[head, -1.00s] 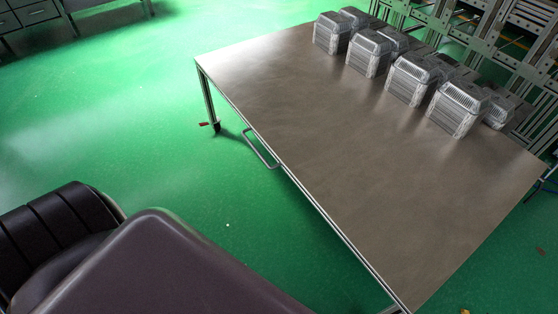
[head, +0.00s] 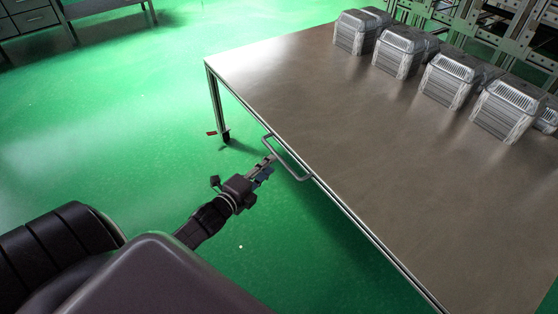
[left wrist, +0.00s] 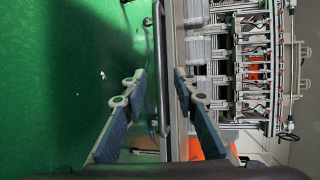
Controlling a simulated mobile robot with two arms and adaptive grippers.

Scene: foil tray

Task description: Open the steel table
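The steel table (head: 340,120) has a bare metal top and a thin silver edge. A U-shaped handle (head: 290,165) sticks out from its near left side; it also shows in the left wrist view as an upright bar (left wrist: 159,62). My left gripper (head: 267,167) is just left of the handle, with its fingertips close to it. In the left wrist view its two fingers (left wrist: 158,82) are spread apart, and the bar lies in the gap between them as seen. Contact cannot be made out. My right gripper is not in view.
Several grey ribbed containers (head: 398,52) stand along the table's far side. Metal racks (head: 480,40) are behind them. A table leg (head: 218,105) stands at the left corner. Open green floor (head: 110,130) lies to the left, with a drawer cabinet (head: 32,18) at the far left.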

